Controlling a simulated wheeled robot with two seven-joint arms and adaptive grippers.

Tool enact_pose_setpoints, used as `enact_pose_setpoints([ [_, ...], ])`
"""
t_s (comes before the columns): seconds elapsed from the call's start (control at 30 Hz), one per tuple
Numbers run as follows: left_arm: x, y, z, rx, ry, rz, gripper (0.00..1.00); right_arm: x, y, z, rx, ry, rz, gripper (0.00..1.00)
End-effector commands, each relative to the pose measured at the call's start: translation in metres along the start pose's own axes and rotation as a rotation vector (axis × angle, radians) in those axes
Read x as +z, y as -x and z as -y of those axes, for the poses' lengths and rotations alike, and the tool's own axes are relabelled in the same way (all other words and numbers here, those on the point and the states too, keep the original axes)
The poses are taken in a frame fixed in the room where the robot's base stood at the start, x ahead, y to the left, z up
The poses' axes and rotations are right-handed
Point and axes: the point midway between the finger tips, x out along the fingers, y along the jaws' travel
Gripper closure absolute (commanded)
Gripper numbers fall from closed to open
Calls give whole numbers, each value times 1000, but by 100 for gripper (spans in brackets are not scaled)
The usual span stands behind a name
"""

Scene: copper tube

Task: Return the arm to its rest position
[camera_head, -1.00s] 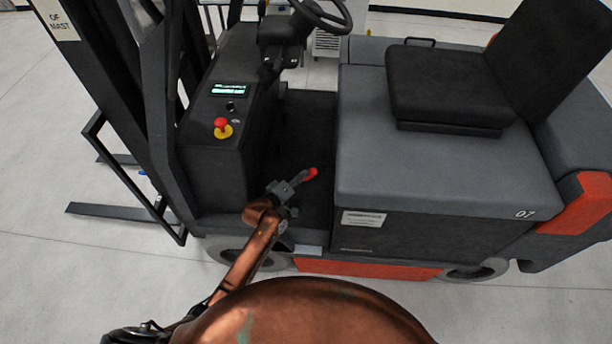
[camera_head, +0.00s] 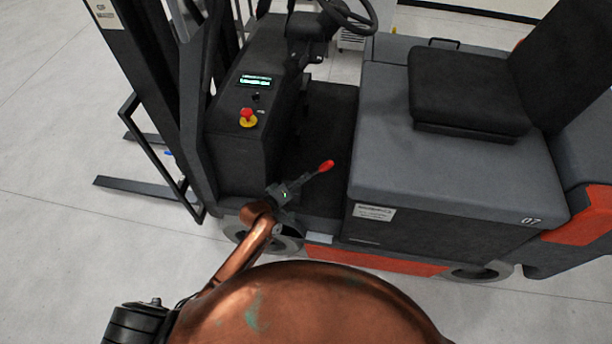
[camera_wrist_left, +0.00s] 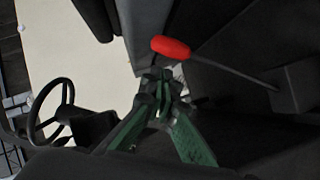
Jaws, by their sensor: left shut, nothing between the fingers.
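My left arm (camera_head: 243,250) is copper-coloured and reaches up from the bottom of the head view to the side of a forklift (camera_head: 440,235). My left gripper (camera_head: 301,181) is shut and empty by the forklift's footwell. A lever with a red knob (camera_head: 326,166) shows just beyond the fingertips in the head view. In the left wrist view the shut fingers (camera_wrist_left: 160,80) have green sides, and the red knob (camera_wrist_left: 171,47) is above them, apart from them in the picture. My right gripper is out of view.
The forklift has a steering wheel (camera_head: 348,14), a black seat (camera_head: 470,90) and a front console with a red emergency button (camera_head: 247,116). Its mast (camera_head: 160,80) and forks (camera_head: 148,188) are at the left. Open grey floor (camera_head: 60,270) lies at the lower left.

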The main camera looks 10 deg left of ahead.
Motion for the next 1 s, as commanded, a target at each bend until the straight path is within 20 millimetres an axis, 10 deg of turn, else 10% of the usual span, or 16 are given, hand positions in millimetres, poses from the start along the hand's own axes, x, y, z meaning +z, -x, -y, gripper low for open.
enact_pose_setpoints([
  [0.57,2,0,14,-16,-7,-2,100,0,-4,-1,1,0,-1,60],
  [0.67,12,1,53,-65,-31,-2,100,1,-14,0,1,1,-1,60],
  [1.0,88,37,280,-364,-210,58,100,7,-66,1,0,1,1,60],
])
